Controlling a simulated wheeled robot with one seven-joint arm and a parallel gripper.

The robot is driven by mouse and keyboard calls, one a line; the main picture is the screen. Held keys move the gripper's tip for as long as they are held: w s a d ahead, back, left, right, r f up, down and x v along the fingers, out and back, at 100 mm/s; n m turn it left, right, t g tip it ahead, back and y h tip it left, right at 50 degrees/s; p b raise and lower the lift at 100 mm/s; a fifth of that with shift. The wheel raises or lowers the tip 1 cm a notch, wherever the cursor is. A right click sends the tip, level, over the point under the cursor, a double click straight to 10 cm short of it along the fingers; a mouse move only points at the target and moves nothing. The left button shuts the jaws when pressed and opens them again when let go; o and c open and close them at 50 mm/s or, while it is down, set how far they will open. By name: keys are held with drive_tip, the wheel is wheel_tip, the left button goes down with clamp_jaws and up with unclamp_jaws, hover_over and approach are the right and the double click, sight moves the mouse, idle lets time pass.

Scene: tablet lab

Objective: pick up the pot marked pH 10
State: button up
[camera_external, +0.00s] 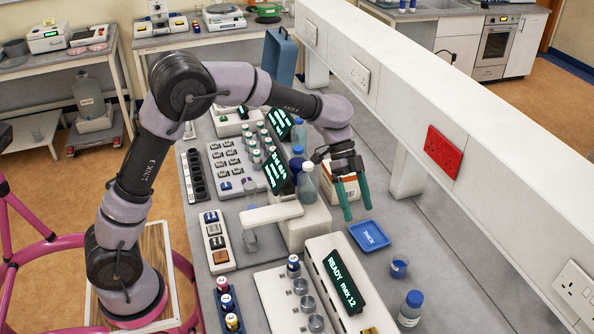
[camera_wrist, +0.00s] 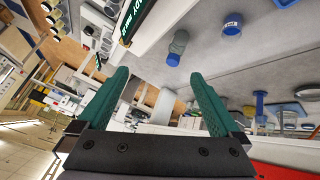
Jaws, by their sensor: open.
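My gripper (camera_external: 357,222) has two green fingers spread apart with nothing between them. It hangs over the bench near a blue tray (camera_external: 369,236). In the wrist view the open fingers (camera_wrist: 159,82) frame an empty gap. A small blue pot (camera_external: 399,268) stands on the bench, right of and nearer than the tray. A blue pot with a white label also shows in the wrist view (camera_wrist: 232,24), beyond the right finger. Small capped pots stand in a dark blue rack (camera_external: 238,328), and one blue-capped pot (camera_external: 293,262) sits on a white block. I cannot read pH 10 on any pot.
A clear bottle with a blue cap (camera_external: 410,308) stands near the blue pot. A white device with a READY display (camera_external: 343,281) lies to the left. A white raised shelf with sockets (camera_external: 470,130) runs along the right. Bottles and an orange-white box (camera_external: 345,187) crowd behind my gripper.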

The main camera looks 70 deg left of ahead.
drive_tip(key=w+f+m+h, duration=0.2)
drive_tip(key=w+f+h, duration=0.1)
drive_tip(key=w+f, duration=0.65)
drive_tip(key=m+t+h, duration=0.2)
drive_tip(key=h, duration=0.1)
approach(405, 269)
drive_tip(key=shift+w+x, duration=0.2)
drive_tip(key=shift+x, duration=1.05)
drive_tip(key=shift+f+x, duration=0.2)
drive_tip(key=shift+x, duration=2.2)
drive_tip(key=c, duration=1.5)
